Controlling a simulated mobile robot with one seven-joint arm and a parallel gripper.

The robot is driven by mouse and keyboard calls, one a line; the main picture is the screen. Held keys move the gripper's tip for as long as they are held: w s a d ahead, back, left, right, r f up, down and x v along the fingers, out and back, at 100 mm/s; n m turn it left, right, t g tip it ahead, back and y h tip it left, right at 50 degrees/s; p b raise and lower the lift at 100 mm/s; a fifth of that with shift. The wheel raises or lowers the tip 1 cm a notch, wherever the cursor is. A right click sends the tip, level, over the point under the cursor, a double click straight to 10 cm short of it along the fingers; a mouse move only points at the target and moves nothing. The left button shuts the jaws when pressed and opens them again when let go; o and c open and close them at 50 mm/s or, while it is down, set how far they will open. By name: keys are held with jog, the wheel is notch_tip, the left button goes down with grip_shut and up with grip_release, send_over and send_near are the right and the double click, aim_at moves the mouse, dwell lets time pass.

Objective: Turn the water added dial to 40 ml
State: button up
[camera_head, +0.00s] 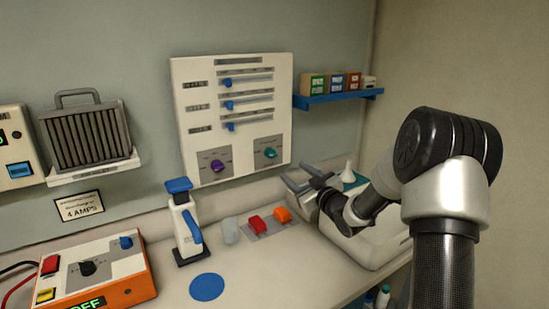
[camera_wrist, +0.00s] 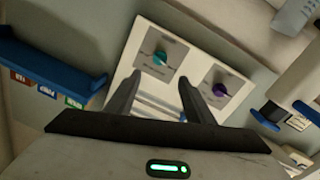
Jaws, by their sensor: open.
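A white wall panel (camera_head: 235,105) carries two dials low on its face, a purple dial (camera_head: 217,165) at left and a teal dial (camera_head: 270,153) at right. Their labels are too small to read, so I cannot tell which is the water added dial or its setting. My gripper (camera_head: 297,174) is open and empty, to the right of and a little below the teal dial in the head view. In the wrist view, turned around, the teal dial (camera_wrist: 160,58) lies beyond and between my fingertips (camera_wrist: 160,77), apart from them. The purple dial (camera_wrist: 220,89) is right of them.
The panel also has several blue sliders (camera_head: 247,82). A blue shelf (camera_head: 338,97) with small boxes is at right. Below stand a blue-and-white dispenser (camera_head: 184,225), a clear cup (camera_head: 230,231), red and orange blocks (camera_head: 282,215) and a white sink (camera_head: 372,250).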

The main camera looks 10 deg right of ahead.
aim_at(273, 156)
jog(key=p+x, duration=0.1)
jog(key=x, duration=1.3)
jog(key=shift+w, duration=0.2)
jog(key=c, duration=1)
